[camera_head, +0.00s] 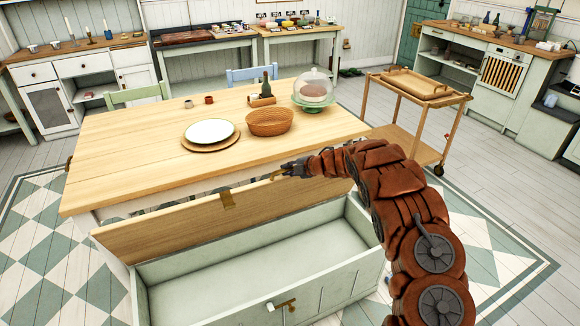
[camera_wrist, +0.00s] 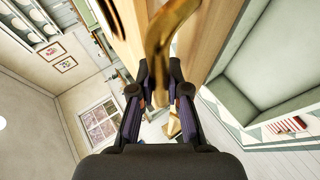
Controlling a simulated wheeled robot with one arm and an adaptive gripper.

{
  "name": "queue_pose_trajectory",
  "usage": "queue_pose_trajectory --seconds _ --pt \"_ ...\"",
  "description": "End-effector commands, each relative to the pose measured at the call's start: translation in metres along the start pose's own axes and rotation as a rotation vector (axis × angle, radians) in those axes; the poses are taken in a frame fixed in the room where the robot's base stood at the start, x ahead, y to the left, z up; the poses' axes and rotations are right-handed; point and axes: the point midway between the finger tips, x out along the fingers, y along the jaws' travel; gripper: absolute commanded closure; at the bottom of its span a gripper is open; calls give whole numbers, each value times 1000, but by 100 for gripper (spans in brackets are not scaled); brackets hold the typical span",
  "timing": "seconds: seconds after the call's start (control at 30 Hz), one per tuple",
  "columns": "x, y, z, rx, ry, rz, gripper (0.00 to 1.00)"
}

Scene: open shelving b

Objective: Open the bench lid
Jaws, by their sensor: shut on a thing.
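The bench lid (camera_head: 170,222) is a long wooden panel, raised and standing steeply along the back of the pale green bench (camera_head: 345,278). The bench's long compartment is uncovered and looks empty. My gripper (camera_head: 290,169) is at the lid's upper edge, towards its right end, by a brass fitting. In the wrist view, my gripper (camera_wrist: 160,92) has its fingers close together at the lid (camera_wrist: 200,40), with a curved brass handle (camera_wrist: 165,35) in front of them. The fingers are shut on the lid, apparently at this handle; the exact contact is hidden.
A wooden table (camera_head: 150,140) stands close behind the lid, bearing a plate (camera_head: 209,131), a basket (camera_head: 270,121) and a glass-domed stand (camera_head: 314,88). A wooden trolley (camera_head: 455,99) stands to the right. Open floor lies right of the bench.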

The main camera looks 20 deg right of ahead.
Motion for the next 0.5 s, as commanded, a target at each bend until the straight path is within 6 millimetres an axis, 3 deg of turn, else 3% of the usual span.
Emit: queue_pose_trajectory --seconds 0.5 --pt "0 3 1 8 2 -17 100"
